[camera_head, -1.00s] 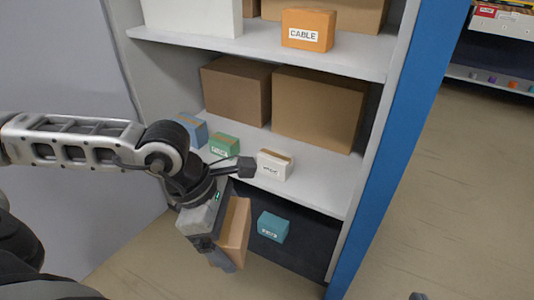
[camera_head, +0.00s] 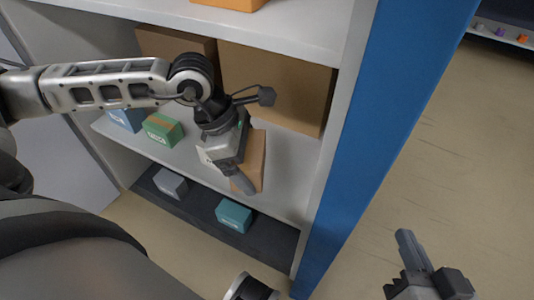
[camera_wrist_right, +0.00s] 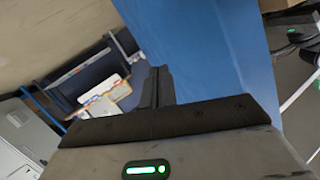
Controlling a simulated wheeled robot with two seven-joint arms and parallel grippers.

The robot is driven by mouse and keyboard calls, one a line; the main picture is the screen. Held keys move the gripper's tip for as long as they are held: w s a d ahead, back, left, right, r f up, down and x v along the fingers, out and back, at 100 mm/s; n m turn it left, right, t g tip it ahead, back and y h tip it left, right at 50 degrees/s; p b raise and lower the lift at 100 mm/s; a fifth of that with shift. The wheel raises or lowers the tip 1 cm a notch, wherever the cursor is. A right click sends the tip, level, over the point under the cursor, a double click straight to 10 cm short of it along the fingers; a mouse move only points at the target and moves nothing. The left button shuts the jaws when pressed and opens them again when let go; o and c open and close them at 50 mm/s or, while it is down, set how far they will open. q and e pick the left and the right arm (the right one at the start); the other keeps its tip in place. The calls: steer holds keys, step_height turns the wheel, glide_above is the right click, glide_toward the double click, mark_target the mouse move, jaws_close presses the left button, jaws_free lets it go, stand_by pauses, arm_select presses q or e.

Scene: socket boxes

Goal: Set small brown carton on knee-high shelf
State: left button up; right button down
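The small brown carton (camera_head: 255,158) is in my left gripper (camera_head: 243,182), which is shut on it. One finger shows on the carton's near side; the other is hidden. The carton is tilted and appears in front of the middle shelf (camera_head: 287,185); whether it touches the shelf cannot be told. My right gripper (camera_head: 405,242) is at the lower right over the floor, away from the shelves. Its fingers look together and empty, and they also show in the right wrist view (camera_wrist_right: 157,86).
Large brown boxes (camera_head: 275,85) stand at the back of the middle shelf. Green (camera_head: 163,128) and blue (camera_head: 127,119) boxes stand left of the carton. Grey (camera_head: 171,183) and teal (camera_head: 234,214) boxes are on the bottom level. A blue upright panel (camera_head: 385,130) bounds the shelves at right.

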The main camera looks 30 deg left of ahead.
mark_target(256, 132)
arm_select(q)
steer(key=w+f, duration=0.2)
steer(key=w+d+f+b, duration=0.1)
steer(key=w+f, duration=0.1)
steer(key=w, duration=0.1)
steer(key=w+f+b, duration=0.1)
steer(key=w+f, duration=0.1)
steer(key=shift+w+d+f, duration=0.15)
steer(key=shift+d, duration=0.1)
steer(key=shift+w+f+b, duration=0.35)
steer(key=shift+w+d+f, duration=0.1)
steer(key=shift+w+f, duration=0.1)
steer(key=shift+f, duration=0.1)
step_height(256, 132, down, 2)
steer(key=shift+f+b, duration=0.25)
steer(key=shift+b, duration=0.35)
steer(key=shift+f, duration=0.4)
steer(key=o, duration=1)
steer(key=shift+o, duration=0.2)
steer(key=shift+r, duration=0.5)
steer(key=p+v, duration=0.3)
steer(key=v, duration=0.7)
steer(key=shift+s+r+p, duration=0.1)
steer(key=shift+r+p, duration=0.2)
steer(key=shift+a+r, duration=0.3)
steer(key=shift+r, duration=0.05)
arm_select(e)
steer(key=shift+f, duration=0.15)
